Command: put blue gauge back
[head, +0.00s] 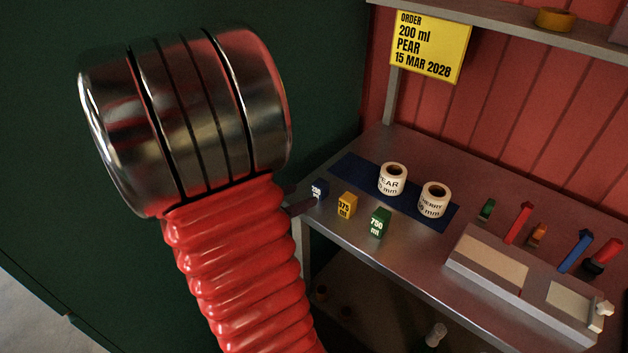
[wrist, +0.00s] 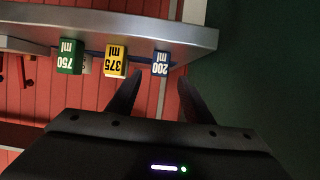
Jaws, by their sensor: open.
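The blue gauge (head: 318,190), a small block marked 200 ml, is at the left end of the metal bench, in a row with the yellow 375 ml gauge (head: 346,205) and the green 750 ml gauge (head: 380,223). The wrist view is upside down. There the blue gauge (wrist: 161,64) shows beyond and between the fingertips of my gripper (wrist: 160,77), which is open with a gap between its fingers. In the head view a dark finger (head: 301,206) reaches close to the blue gauge; my arm hides the rest of the gripper. I cannot tell whether it touches.
A yellow order card (head: 430,46) hangs above. The bench's front edge is near my gripper.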

